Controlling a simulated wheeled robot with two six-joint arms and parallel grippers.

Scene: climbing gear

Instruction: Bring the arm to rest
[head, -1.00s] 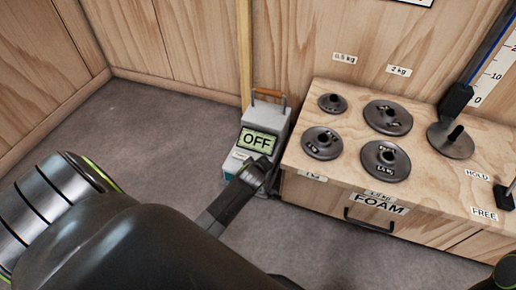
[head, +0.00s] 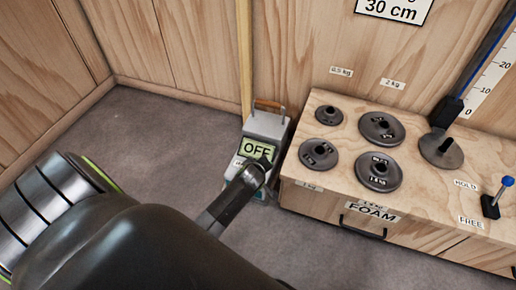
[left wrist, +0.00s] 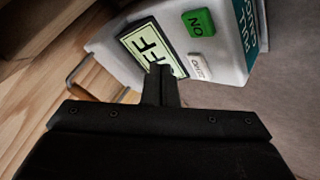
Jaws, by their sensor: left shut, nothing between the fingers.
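My left arm comes in from the lower left in the head view. Its left gripper (head: 262,165) is shut and empty, with the fingertips in front of a grey box (head: 268,124) that has a display reading OFF and a brown handle. In the left wrist view the shut fingers (left wrist: 159,72) overlap the display (left wrist: 150,48). A green button (left wrist: 199,22) and a white button (left wrist: 200,66) show beside it. I cannot tell whether the fingertips touch the box. My right gripper is not in view.
A wooden cabinet (head: 440,170) right of the box bears several dark weight discs (head: 379,171), a disc at the foot of a ruled post (head: 441,150), and a blue-knobbed lever (head: 496,196) by HOLD and FREE labels. A drawer reads FOAM. Grey floor (head: 150,130) is clear at left.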

